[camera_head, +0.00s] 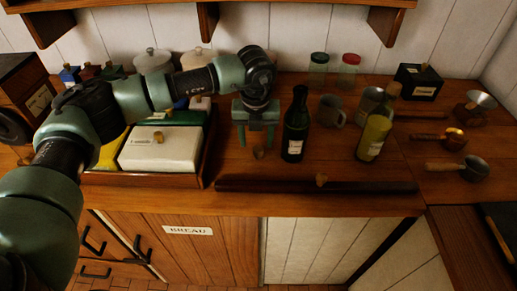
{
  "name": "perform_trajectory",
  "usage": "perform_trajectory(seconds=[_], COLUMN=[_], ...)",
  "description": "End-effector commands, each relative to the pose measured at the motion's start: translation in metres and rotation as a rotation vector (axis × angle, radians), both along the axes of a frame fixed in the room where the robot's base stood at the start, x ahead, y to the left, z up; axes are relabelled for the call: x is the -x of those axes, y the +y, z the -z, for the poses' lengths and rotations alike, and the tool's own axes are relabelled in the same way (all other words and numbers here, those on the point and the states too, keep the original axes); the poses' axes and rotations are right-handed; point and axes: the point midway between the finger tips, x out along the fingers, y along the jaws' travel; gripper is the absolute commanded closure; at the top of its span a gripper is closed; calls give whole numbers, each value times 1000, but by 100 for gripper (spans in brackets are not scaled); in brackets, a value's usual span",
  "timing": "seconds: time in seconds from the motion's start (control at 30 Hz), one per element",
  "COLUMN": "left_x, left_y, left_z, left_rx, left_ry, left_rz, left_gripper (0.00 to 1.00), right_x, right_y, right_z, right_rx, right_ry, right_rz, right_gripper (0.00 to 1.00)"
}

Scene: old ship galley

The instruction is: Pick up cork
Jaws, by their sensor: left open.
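A small brown cork-like piece (258,153) lies on the wooden counter. My left gripper (256,143) points down above it, open, with one finger to each side and nothing visible held between them. I cannot tell the exact height of the fingertips over it. A second small cork-like piece (321,180) shows at the long dark rod, near the counter's front; I cannot tell whether it rests on the rod or behind it. My right gripper is not in view.
A dark green bottle (295,125) stands close right of the gripper, and a yellowish bottle (374,135) farther right. The dark rod (260,186) lies along the front edge. A tray (205,165) holding a white box (160,155) is at left. Mugs, jars and ladles stand beyond.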

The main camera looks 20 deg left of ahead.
Motion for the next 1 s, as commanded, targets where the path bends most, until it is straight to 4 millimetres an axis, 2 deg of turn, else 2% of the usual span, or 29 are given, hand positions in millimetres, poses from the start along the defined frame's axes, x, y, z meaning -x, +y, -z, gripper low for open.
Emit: perform_trajectory(seconds=[0.13,0.3,0.57,0.6,0.77,0.8,1.0], left_x=[-3,-6,-7,-7,-7,-7,-6], left_y=[-4,-4,-4,-4,-4,-4,-4], left_z=[19,41,46,46,45,45,45], left_rx=[0,3,5,5,5,5,5], left_ry=[5,2,0,0,0,0,0], left_rz=[2,2,4,4,4,4,4], left_gripper=[45,45,45,51,95,100,100], right_x=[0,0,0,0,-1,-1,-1], right_y=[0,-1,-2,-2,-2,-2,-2], right_z=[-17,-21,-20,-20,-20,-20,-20], right_rx=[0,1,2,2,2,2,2], right_ry=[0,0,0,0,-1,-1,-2], right_rz=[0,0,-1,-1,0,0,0], right_gripper=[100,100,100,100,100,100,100])
